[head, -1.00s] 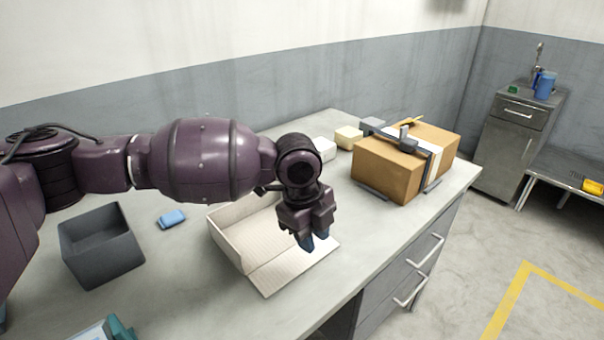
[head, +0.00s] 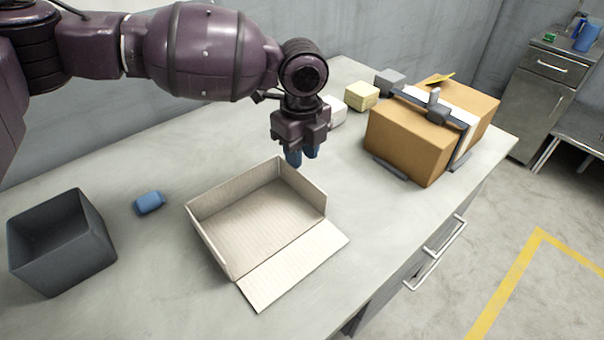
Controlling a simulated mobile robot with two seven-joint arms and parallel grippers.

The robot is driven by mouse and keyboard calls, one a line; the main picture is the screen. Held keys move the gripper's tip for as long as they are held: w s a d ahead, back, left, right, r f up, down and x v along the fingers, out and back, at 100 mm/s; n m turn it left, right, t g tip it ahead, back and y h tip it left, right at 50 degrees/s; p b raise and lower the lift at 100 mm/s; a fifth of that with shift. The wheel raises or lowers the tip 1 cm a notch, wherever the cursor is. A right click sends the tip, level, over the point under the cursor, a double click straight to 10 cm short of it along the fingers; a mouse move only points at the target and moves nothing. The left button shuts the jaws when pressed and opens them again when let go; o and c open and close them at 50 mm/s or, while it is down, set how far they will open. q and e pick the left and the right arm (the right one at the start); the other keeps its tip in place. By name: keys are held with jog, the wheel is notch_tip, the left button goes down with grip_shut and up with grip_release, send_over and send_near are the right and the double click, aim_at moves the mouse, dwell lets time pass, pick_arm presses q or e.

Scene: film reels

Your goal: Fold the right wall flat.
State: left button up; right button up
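An open, pale cardboard carton (head: 248,222) lies on the worktop in the middle of the head view. Its right wall (head: 304,190) stands upright. The left wall (head: 211,242) and back wall (head: 232,187) also stand up, and the front wall (head: 293,268) lies flat on the worktop. My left gripper (head: 302,157) points down just behind the right wall's far end, near the back right corner. Its blue fingertips are close together with nothing seen between them. Whether they touch the carton is unclear. My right gripper is out of view.
A dark grey bin (head: 62,245) and a small blue object (head: 149,202) are left of the carton. A strapped brown box (head: 412,143) stands to the right, with small blocks (head: 361,96) behind it. Worktop (head: 352,205) between carton and brown box is clear.

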aim_at(301, 173)
pick_arm(q)
notch_tip(301, 173, down, 7)
jog(key=shift+w+r+b, duration=0.1)
jog(key=shift+r+b, duration=0.1)
jog(key=shift+b, duration=0.3)
